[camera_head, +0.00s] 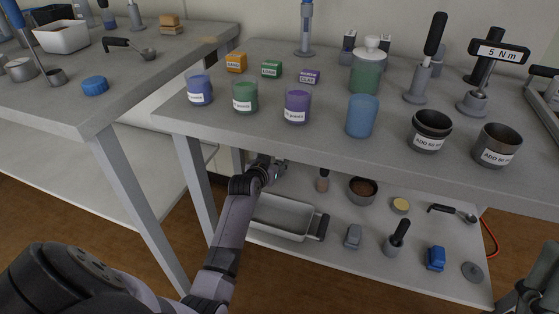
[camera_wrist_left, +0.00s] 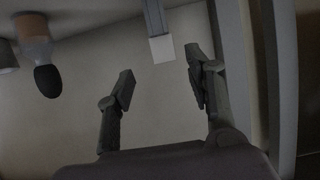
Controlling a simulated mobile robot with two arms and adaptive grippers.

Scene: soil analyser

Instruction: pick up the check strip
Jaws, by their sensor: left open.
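My left gripper (camera_head: 277,168) is under the edge of the long grey table, above the lower shelf, and partly hidden by the tabletop. In the left wrist view its two fingers (camera_wrist_left: 160,82) are spread apart with nothing between them. A narrow grey strip with a white end (camera_wrist_left: 161,46) lies ahead of the fingers, closer to the right one. It may be the check strip, but I cannot tell for sure. I cannot make it out in the head view. A dark grey part of my right arm (camera_head: 535,290) shows at the lower right corner; its fingers are not clear.
A metal tray (camera_head: 283,217) with a dark handle sits on the lower shelf (camera_head: 330,250) below my left gripper. A dark-tipped object with a tan part (camera_wrist_left: 46,80) is left of the fingers. Labelled cups, including a blue one (camera_head: 362,116), line the tabletop's front.

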